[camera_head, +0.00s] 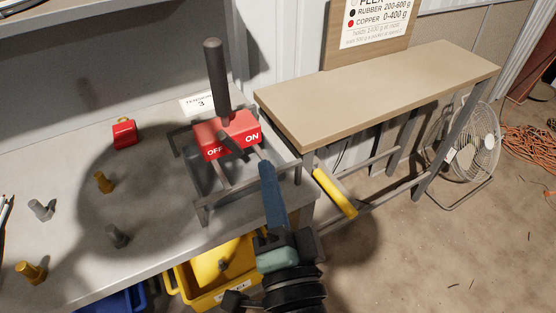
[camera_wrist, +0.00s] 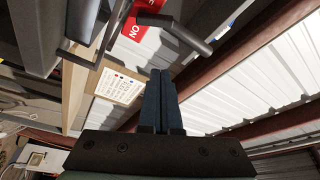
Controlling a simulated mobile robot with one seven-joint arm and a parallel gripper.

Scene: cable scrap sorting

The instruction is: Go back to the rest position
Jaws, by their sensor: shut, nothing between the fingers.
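My gripper (camera_head: 267,170) is shut, and nothing shows between its fingers. In the head view its blue fingers point up and away, in front of the metal frame around the red OFF/ON switch box. The shut fingers also show in the wrist view (camera_wrist: 160,75), pointing up the picture. The red switch box (camera_head: 222,139) has a dark upright lever (camera_head: 216,80) standing near its middle. In the wrist view part of the red box (camera_wrist: 133,28) and a grey handle (camera_wrist: 180,32) lie beyond the fingertips. I cannot tell whether the fingers touch the frame.
On the grey bench (camera_head: 75,195) stand a small red block (camera_head: 124,133) and several grey and yellow bolt-like pieces. A yellow bin (camera_head: 215,270) and a blue bin (camera_head: 118,301) sit below. A wooden shelf (camera_head: 380,88) and a fan (camera_head: 473,140) are at the right. Floor at lower right is mostly clear.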

